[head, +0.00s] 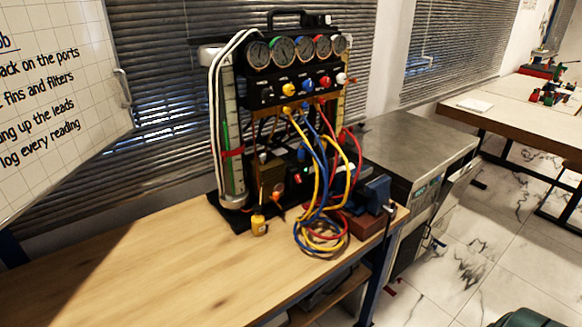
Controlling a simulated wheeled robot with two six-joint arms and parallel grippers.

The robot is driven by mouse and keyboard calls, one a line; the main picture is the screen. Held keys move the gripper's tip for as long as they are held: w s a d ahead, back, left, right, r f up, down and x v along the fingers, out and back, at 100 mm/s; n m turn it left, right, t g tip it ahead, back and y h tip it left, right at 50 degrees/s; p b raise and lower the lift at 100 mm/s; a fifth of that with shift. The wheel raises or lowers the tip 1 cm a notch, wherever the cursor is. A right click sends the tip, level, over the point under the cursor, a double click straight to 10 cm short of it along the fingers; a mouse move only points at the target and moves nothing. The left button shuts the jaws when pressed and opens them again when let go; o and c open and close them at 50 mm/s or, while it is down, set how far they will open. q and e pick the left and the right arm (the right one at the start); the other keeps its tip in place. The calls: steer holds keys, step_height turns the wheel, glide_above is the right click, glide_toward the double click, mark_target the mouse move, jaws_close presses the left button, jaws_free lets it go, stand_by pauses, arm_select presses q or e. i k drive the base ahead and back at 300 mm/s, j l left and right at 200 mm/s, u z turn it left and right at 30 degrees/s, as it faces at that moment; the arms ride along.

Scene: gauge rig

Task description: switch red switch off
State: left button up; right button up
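The gauge rig (262,95) stands upright at the right part of the wooden bench, with a row of several dials and coloured knobs below them. Low on the rig, a black box carries a small red switch (298,178) that looks lit. It is too small to tell which way its rocker is tipped. Blue, yellow and red hoses hang just to its right and partly cover the box. Neither of my grippers is in view.
The left part of the wooden bench (130,275) is clear. A grey metal cabinet (415,145) stands right.

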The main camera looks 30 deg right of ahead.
mark_target(298, 180)
steer(key=l+z, duration=0.1)
steer(key=z, duration=0.3)
steer(key=i+z, duration=0.1)
steer(key=z, duration=0.35)
steer(key=l+z, duration=0.1)
steer(key=z, duration=0.3)
steer(key=i+z, duration=0.15)
steer(key=z, duration=0.7)
steer(key=i, duration=0.05)
